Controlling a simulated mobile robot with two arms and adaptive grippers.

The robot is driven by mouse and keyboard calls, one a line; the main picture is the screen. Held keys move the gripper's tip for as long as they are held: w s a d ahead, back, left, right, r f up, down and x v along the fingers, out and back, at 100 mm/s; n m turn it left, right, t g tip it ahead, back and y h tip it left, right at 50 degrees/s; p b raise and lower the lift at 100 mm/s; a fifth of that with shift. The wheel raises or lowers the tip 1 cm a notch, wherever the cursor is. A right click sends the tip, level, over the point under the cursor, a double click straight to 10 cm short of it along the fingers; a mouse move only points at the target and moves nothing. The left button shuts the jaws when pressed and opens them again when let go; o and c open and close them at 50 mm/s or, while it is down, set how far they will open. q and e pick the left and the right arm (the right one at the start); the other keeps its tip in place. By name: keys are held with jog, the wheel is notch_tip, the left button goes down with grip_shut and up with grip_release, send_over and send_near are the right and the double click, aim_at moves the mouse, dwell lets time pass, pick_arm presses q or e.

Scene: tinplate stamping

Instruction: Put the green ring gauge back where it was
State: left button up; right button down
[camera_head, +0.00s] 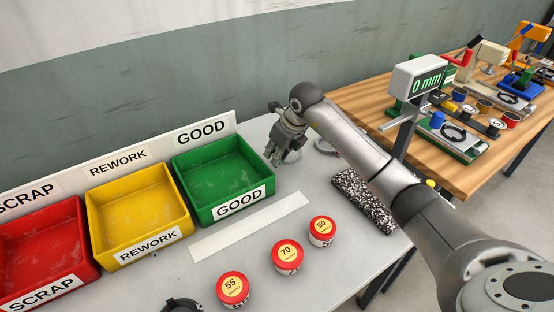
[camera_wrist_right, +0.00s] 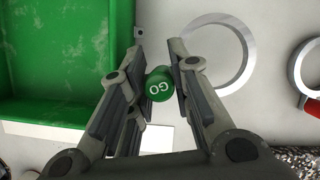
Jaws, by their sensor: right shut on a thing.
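The green ring gauge is a pale metal ring (camera_wrist_right: 222,50) with a green handle (camera_wrist_right: 159,88) marked GO. My right gripper (camera_head: 272,160) is shut on that handle; in the wrist view, the handle sits between the fingers (camera_wrist_right: 160,85). The ring also shows beside the fingers in the head view (camera_head: 292,156), low at the grey table, right of the green GOOD bin. I cannot tell whether it touches the table. A second ring (camera_head: 325,147) with a red handle (camera_wrist_right: 311,106) lies to its right.
The green GOOD bin (camera_head: 240,205), yellow bin (camera_head: 145,240) and red bin (camera_head: 72,284) stand left. Red-lidded tins (camera_head: 287,255), a white strip (camera_head: 250,227) and a speckled block (camera_head: 363,202) lie in front. A dark part (camera_head: 183,305) at the bottom edge is unclear.

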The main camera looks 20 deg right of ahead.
notch_tip(320, 180, down, 3)
jog(key=shift+w+p, duration=0.1)
jog(key=shift+p, duration=0.6)
jog(key=shift+f, duration=0.2)
jog(key=shift+f, duration=0.1)
jog(key=c, duration=1.6)
grip_release()
jog(key=b+v, duration=0.1)
jog(key=v, duration=1.1)
jog(key=shift+b, duration=0.35)
